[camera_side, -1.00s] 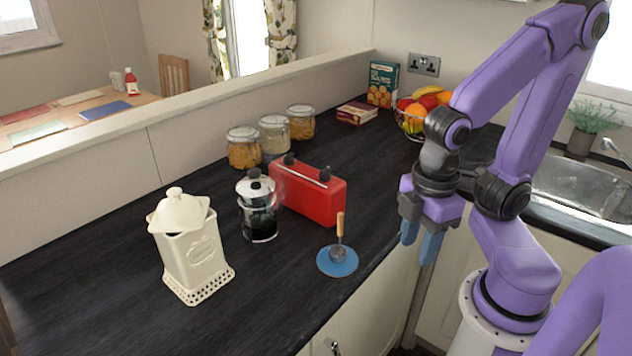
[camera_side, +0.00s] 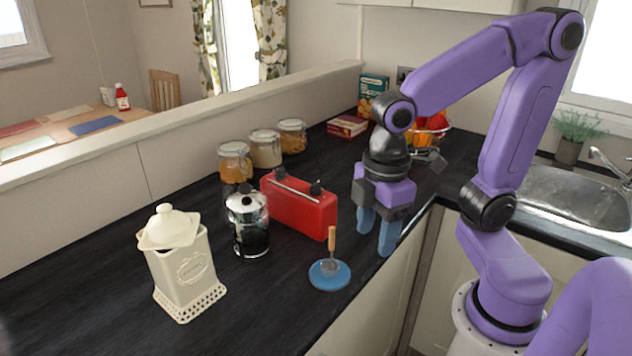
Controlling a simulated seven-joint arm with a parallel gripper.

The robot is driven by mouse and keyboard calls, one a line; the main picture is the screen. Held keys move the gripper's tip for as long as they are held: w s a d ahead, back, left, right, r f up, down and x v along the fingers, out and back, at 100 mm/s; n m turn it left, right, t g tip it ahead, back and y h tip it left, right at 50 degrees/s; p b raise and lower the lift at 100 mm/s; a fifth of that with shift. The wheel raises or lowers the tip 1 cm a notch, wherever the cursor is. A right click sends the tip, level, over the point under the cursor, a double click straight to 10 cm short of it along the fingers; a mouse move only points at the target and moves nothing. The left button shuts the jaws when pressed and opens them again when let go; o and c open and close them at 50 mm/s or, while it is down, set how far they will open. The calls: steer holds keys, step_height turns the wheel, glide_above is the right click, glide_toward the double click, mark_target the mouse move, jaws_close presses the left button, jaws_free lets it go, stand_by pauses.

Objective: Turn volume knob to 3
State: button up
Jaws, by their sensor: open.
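A red radio (camera_side: 298,210) stands on the dark worktop, with a silver handle bar along its top. Two dark knobs sit on its top, a left knob (camera_side: 280,173) and a right knob (camera_side: 316,188). Which one is the volume knob, and any number marks, I cannot make out. My gripper (camera_side: 376,234) is to the right of the radio, pointing down with its blue fingers apart and nothing between them. It is clear of the radio. The radio's lower left is partly hidden by a glass coffee press.
The coffee press (camera_side: 250,235) stands close in front of the radio's left end. A blue disc (camera_side: 329,283) with a wooden-handled tool (camera_side: 331,245) is in front. A cream canister (camera_side: 183,275) is at left. Jars (camera_side: 265,150) and a fruit bowl stand behind.

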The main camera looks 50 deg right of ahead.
steer(key=w+d+r, duration=0.1)
steer(key=w+r, duration=0.2)
steer(key=w, duration=0.3)
steer(key=w+d+r, duration=0.1)
steer(key=w+r, duration=0.3)
steer(key=w, duration=0.3)
glide_toward(316, 183)
steer(key=shift+n, duration=0.3)
step_height(316, 183, down, 9)
steer(key=shift+w+a+f, duration=0.1)
steer(key=shift+f, duration=0.05)
jaws_close()
